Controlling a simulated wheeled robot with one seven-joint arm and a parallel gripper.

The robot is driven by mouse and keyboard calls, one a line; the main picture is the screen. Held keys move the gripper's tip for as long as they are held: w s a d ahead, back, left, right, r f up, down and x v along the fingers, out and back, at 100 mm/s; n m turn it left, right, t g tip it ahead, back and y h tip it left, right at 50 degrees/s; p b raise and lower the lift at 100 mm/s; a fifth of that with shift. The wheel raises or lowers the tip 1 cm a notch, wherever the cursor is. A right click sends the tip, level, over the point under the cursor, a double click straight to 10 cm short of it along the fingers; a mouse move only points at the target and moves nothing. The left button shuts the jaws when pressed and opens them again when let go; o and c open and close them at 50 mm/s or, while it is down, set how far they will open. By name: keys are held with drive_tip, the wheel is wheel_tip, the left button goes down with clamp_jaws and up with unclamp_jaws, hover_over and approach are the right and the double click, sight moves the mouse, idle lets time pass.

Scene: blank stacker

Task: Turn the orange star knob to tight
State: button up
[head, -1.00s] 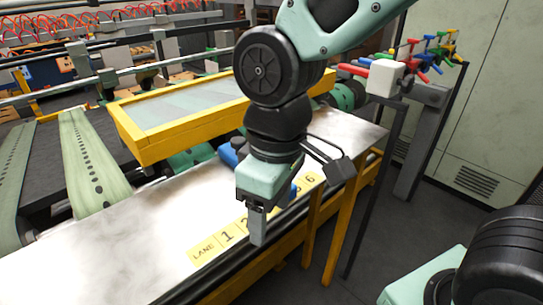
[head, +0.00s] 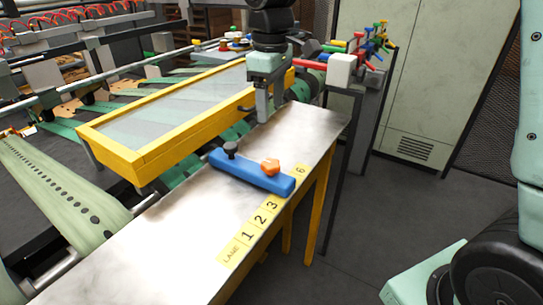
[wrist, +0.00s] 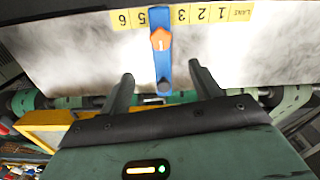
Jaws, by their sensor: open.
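The orange star knob (head: 270,167) sits on the near end of a blue bar (head: 240,175) that lies across the metal table. In the wrist view the orange knob (wrist: 161,39) has a pale line mark on its top, and the blue bar (wrist: 160,65) runs between the fingers' directions. A small dark knob (head: 230,148) stands at the bar's other end. My gripper (head: 262,115) is open and empty, above the table and beyond the bar. In the wrist view my gripper's fingers (wrist: 160,78) are spread apart, with the orange knob out ahead of them.
The metal table (head: 180,240) carries a yellow lane strip (head: 248,232) along its edge, partly covered by the bar. A yellow-framed clear guard (head: 175,120) stands behind the table. The tabletop around the bar is clear.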

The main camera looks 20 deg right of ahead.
sight(271, 163)
wheel_tip(271, 163, down, 15)
drive_tip(key=p, duration=0.3)
drive_tip(key=shift+a+r, duration=0.1)
drive_tip(key=shift+r, duration=0.05)
drive_tip(key=c, duration=1)
